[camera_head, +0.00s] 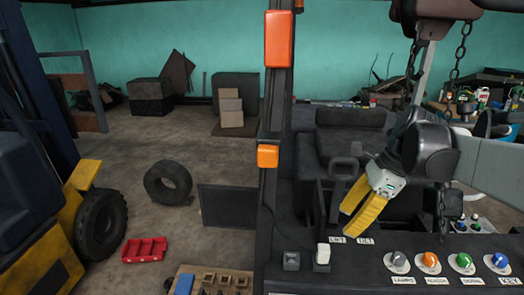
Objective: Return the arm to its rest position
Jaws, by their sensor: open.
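My gripper (352,222) has yellow fingers and a white body. It hangs at the end of my arm, which comes in from the right edge. The fingers point down and to the left, above the dark panel by the labels LIFT and TILT. The finger gap is hard to make out from this side, and no object shows between the fingers. A dark lever with a pale knob (323,253) stands just left of and below the fingertips. I cannot tell whether they touch.
A control panel (370,270) with several coloured knobs lies below my arm. A dark post (270,190) with orange lamps stands left of it. Chains hang near my wrist. A dark seat (350,130) is behind. A tyre (168,183) and red tray (145,250) lie on the floor.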

